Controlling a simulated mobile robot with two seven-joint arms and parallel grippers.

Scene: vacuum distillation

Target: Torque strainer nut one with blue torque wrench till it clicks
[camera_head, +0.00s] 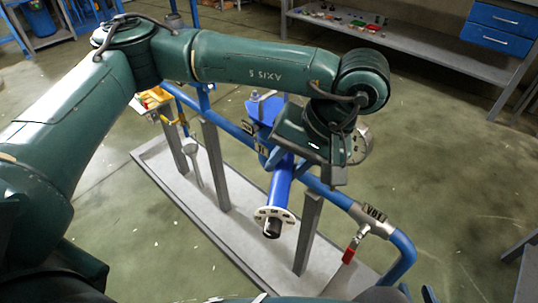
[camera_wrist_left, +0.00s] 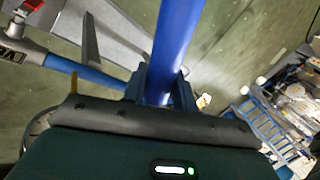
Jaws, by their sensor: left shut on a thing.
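My left gripper (camera_wrist_left: 160,92) is shut around the thick blue shaft of the blue torque wrench (camera_wrist_left: 176,40), which runs out of the top of the left wrist view. In the head view the blue shaft (camera_head: 281,185) comes out from under my left wrist and slants down towards me. At its near end are a pale round disc with dark spots (camera_head: 262,214) and a black end piece. A blue fitting with a silver top (camera_head: 263,107) stands on the pipe behind my wrist. My wrist hides the wrench's far end, and I cannot make out strainer nut one. My right gripper is out of view.
A blue pipe (camera_head: 403,245) on grey posts (camera_head: 309,232) runs above a grey tray (camera_head: 232,228). A valve with a red handle (camera_head: 349,254) is at the right. A shelf bench (camera_head: 410,57) stands at the back. Open floor lies to the right.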

